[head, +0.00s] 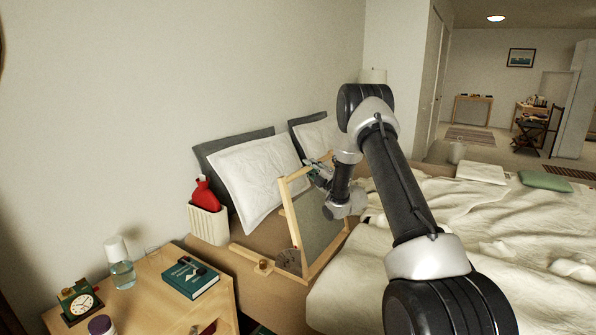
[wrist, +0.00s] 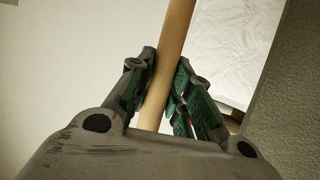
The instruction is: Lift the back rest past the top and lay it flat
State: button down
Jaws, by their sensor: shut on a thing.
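The back rest is a light wooden frame with a grey panel (head: 322,222). It stands raised and tilted on the bed, in front of the white pillows, with its lower end near a wooden base rail (head: 250,257). My gripper (head: 318,170) is at the top of the frame. In the wrist view my gripper (wrist: 163,88) is shut on a round wooden bar (wrist: 172,50) of the back rest, which passes between the green-padded fingers. The grey panel (wrist: 292,100) shows at the right there. My arm hides part of the frame's right side in the head view.
White pillows (head: 255,180) lean on the wall behind the frame. A white bin with a red hot-water bottle (head: 205,195) stands left of it. Rumpled bedding (head: 500,230) lies to the right.

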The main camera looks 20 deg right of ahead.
jog(key=s+d, duration=0.2)
jog(key=s, duration=0.1)
jog(key=shift+r, duration=0.35)
jog(key=c, duration=1.3)
grip_release()
jog(key=v, duration=1.2)
jog(key=shift+f, duration=0.1)
